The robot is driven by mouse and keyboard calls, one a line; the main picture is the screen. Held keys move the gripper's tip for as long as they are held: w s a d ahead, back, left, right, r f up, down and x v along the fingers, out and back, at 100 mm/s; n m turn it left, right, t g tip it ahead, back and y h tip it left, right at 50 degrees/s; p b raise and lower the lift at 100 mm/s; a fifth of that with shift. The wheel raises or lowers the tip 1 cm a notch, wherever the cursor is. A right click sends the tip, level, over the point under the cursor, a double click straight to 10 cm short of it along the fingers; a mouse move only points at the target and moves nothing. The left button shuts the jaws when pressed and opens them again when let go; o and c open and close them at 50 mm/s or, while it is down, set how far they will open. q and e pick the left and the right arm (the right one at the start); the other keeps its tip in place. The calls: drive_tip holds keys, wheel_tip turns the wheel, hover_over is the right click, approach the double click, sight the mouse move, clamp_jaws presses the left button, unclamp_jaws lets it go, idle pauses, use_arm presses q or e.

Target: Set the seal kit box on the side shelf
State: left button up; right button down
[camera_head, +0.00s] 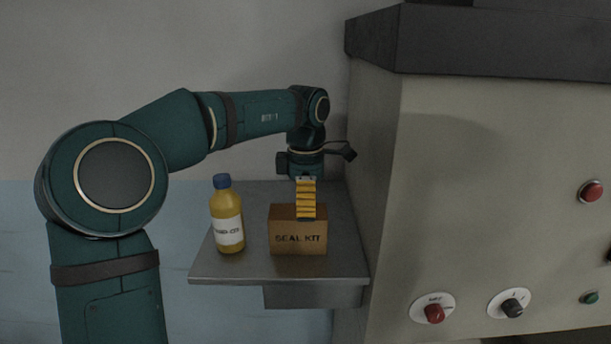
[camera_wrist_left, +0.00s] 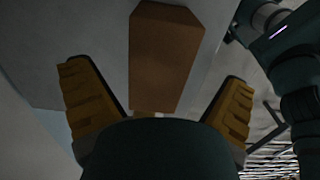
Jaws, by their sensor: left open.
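The seal kit box (camera_head: 297,238) is a brown box with "SEAL KIT" on its front. It sits upright on the grey metal side shelf (camera_head: 217,268), right of the shelf's middle. My left gripper (camera_head: 306,217) is above the box, its yellow fingers overlapping the box's top right part in the head view. In the left wrist view the fingers are wide apart (camera_wrist_left: 155,105) and the box (camera_wrist_left: 165,55) lies beyond them, between their tips. The gripper is open and does not grip the box. My right gripper is not in view.
A yellow bottle (camera_head: 227,218) with a blue cap and white label stands on the shelf just left of the box. A large beige machine (camera_head: 480,180) with knobs and buttons rises right of the shelf. Some shelf is bare at the front and right.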

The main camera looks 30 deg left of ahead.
use_arm(q)
wheel_tip(320, 180, up, 8)
drive_tip(key=shift+f, duration=0.15)
idle(0.6)
